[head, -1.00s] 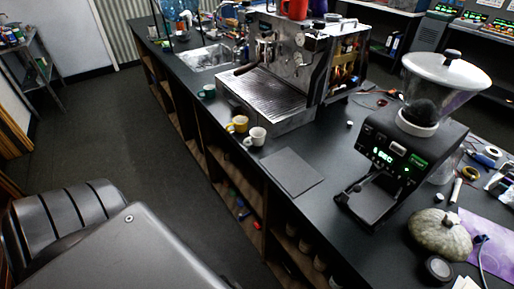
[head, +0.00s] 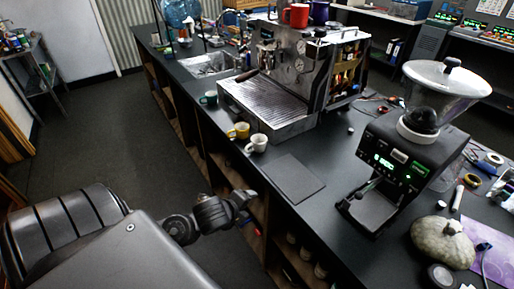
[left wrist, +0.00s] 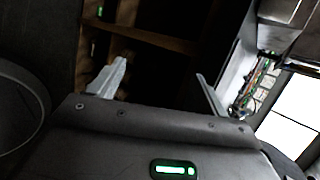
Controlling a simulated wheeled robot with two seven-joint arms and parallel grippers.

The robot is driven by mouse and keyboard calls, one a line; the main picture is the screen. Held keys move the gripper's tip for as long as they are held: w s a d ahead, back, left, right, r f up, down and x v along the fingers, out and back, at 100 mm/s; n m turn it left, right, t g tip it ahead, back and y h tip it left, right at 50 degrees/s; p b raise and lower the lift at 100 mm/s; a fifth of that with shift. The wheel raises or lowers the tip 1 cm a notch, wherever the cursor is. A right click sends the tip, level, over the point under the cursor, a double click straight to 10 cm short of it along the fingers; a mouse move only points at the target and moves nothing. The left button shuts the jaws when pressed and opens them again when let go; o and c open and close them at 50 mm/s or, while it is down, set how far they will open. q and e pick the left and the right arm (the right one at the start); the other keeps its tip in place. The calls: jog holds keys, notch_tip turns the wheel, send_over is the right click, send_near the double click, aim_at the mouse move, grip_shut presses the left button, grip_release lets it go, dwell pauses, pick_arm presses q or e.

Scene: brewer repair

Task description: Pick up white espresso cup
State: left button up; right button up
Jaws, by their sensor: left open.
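The white espresso cup (head: 257,144) stands upright on the dark counter (head: 345,150), near its front edge and just in front of the espresso machine. My left gripper (head: 247,197) is in front of the counter, below and apart from the cup, with nothing in it. Its two spread fingers show in the left wrist view (left wrist: 160,88), facing dark wooden shelving; the cup is not visible there. My right gripper is not in view.
A yellow cup (head: 239,130) stands close beside the white cup, and a green cup (head: 209,98) farther left. The espresso machine (head: 290,75) is behind them. A flat dark mat (head: 293,178) and a grinder (head: 405,150) are to the right. Open shelves (head: 285,250) are under the counter.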

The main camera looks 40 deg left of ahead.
pick_arm(q)
jog(key=w+a+r+m+t, duration=0.5)
jog(key=w+a+r+m, duration=0.55)
jog(key=m, duration=0.45)
jog(key=p, duration=0.2)
send_near(262, 139)
jog(key=shift+w+d+r+y, duration=0.3)
jog(key=shift+w+d+r, duration=0.05)
jog(key=shift+w+r, duration=0.1)
jog(key=shift+w+f+g, duration=0.3)
jog(key=shift+w, duration=0.1)
jog(key=shift+w+a, duration=0.1)
jog(key=shift+a, duration=0.05)
jog(key=p+x, duration=0.2)
jog(key=x, duration=0.2)
jog(key=shift+a+f, duration=0.1)
jog(key=shift+f, duration=0.1)
jog(key=shift+w+f, duration=0.2)
jog(key=shift+w, duration=0.15)
